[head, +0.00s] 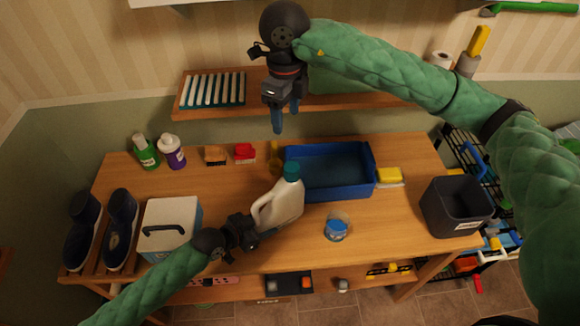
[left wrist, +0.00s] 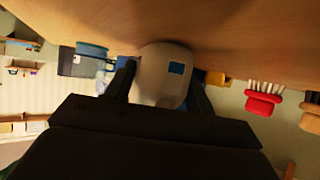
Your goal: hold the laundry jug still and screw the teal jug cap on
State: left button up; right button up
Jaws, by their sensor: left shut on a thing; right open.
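The white laundry jug (head: 281,207) stands on the wooden table, and the teal jug cap (head: 292,171) sits at its top. I cannot tell how tightly the cap is seated. My left gripper (head: 258,231) is shut on the jug from the lower left, covering part of its side. In the left wrist view the jug (left wrist: 160,78) is between the dark fingers. My right gripper (head: 284,117) is open and empty, fingers pointing down, high above and behind the jug near the shelf.
A blue tray (head: 366,187) stands right of the jug. A small tub with blue contents (head: 336,229) sits in front of it. A dark grey bin (head: 453,208) is at the right, a white box (head: 183,216) at the left. The wall shelf (head: 262,101) is close to my right gripper.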

dwell(0.3)
pick_arm(q)
jog(key=o, duration=0.8)
jog(key=shift+o, duration=0.2)
jog(key=v, duration=1.2)
